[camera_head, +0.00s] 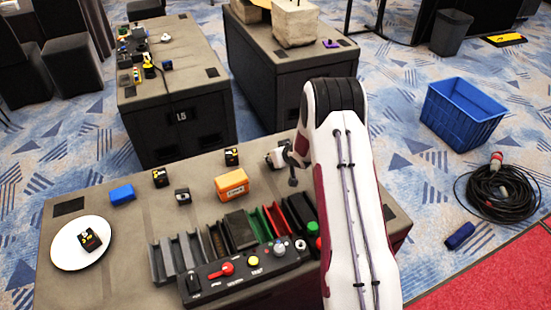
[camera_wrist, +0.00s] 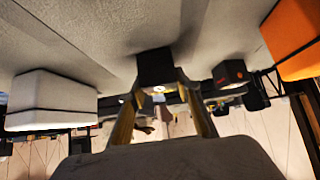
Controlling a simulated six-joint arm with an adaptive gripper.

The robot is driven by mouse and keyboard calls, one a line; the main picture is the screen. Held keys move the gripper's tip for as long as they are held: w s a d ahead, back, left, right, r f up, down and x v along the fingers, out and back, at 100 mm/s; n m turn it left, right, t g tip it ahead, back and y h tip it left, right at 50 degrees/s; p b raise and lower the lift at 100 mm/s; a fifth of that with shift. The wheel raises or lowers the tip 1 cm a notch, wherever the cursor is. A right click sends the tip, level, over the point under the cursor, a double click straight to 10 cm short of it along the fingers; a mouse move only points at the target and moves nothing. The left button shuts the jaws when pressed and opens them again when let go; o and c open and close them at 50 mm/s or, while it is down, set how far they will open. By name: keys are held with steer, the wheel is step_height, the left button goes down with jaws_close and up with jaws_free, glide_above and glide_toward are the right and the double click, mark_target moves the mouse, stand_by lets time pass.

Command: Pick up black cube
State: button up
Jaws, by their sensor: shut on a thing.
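My gripper (camera_wrist: 157,88) is shut on a black cube (camera_wrist: 155,66), which sits between its two fingertips in the wrist view. The cube is close to the grey table top; I cannot tell whether it touches it. In the head view my arm hides most of the gripper and the held cube. Another black cube (camera_wrist: 230,72) stands apart to the right in the wrist view. In the head view, a black cube with yellow marks (camera_head: 89,239) lies on a white plate (camera_head: 65,262). More dark cubes stand at mid-table (camera_head: 160,177) and near the back edge (camera_head: 231,157).
An orange box (camera_head: 231,184) stands on the table; it also shows in the wrist view (camera_wrist: 292,38). A blue block (camera_head: 122,194) and a small grey-black cube (camera_head: 182,196) are left of it. A slotted rack and control panel (camera_head: 250,262) fill the front. A white-grey block (camera_wrist: 50,100) shows in the wrist view.

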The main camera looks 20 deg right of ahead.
steer(key=shift+r, duration=4.85)
steer(key=shift+a, duration=0.1)
steer(key=w+a+n+g+y, duration=0.2)
steer(key=a+n+y, duration=0.4)
steer(key=a, duration=3.2)
steer(key=s+a+r+n+g, duration=0.1)
steer(key=s+a, duration=0.3)
steer(key=a, duration=0.7)
steer(key=s+a+r+n+g+y, duration=0.1)
steer(key=s+a+n, duration=0.3)
steer(key=a, duration=0.7)
steer(key=s+a+r+n+g+y, duration=0.1)
steer(key=s+a+n+g, duration=0.1)
steer(key=s+a, duration=0.4)
steer(key=a, duration=0.5)
steer(key=shift+s+a, duration=0.15)
steer(key=shift+a, duration=0.1)
steer(key=shift+r, duration=0.1)
